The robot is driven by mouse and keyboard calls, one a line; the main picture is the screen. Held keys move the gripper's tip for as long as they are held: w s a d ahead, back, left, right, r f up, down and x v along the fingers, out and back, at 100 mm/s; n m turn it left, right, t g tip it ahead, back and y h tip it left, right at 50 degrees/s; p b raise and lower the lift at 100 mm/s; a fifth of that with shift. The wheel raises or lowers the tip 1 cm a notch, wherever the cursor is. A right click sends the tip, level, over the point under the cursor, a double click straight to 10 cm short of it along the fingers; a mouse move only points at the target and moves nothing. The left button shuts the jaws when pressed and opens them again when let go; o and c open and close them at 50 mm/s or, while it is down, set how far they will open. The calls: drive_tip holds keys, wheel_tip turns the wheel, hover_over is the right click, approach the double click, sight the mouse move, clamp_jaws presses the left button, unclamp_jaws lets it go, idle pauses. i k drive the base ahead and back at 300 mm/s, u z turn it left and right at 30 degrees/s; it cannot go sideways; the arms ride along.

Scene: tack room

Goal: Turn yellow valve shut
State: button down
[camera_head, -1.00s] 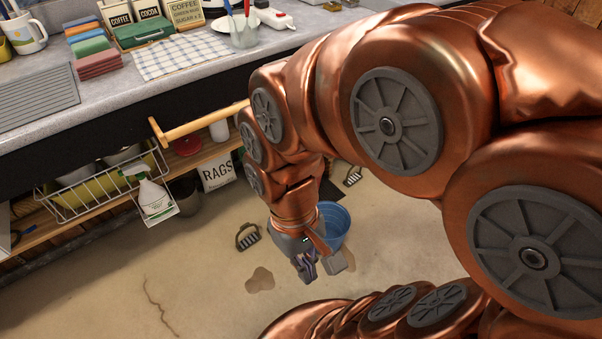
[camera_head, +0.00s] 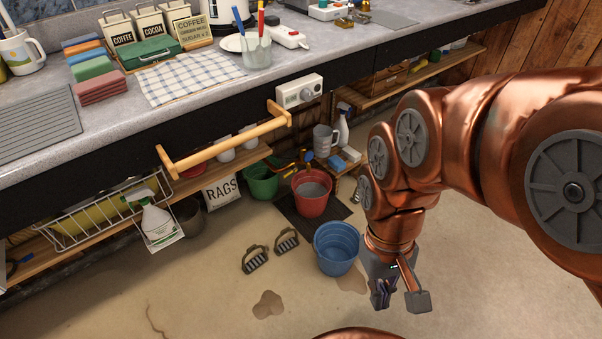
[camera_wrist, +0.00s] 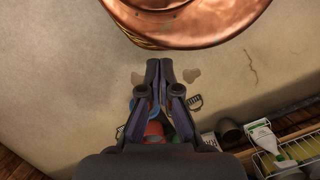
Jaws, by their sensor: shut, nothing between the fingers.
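My gripper (camera_head: 384,292) hangs low over the floor to the right of the blue bucket in the head view. In the wrist view its fingertips (camera_wrist: 160,72) are together with nothing between them. No yellow valve can be made out for certain. A small yellow-orange part (camera_head: 288,169) shows in the recess under the counter, behind the red bucket (camera_head: 312,193), close to a blue piece (camera_head: 309,156). It is too small to tell whether it is the valve. My gripper is well in front of it and to the right, not touching it.
The red bucket stands on a dark mat. A wooden rail (camera_head: 225,142) juts from the counter front. A green bucket (camera_head: 262,181) stands left of the red one.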

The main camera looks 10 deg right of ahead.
sight(295, 168)
drive_tip(key=k, duration=0.5)
drive_tip(key=u, duration=0.9)
drive_tip(key=i, duration=0.75)
drive_tip(key=z, duration=0.8)
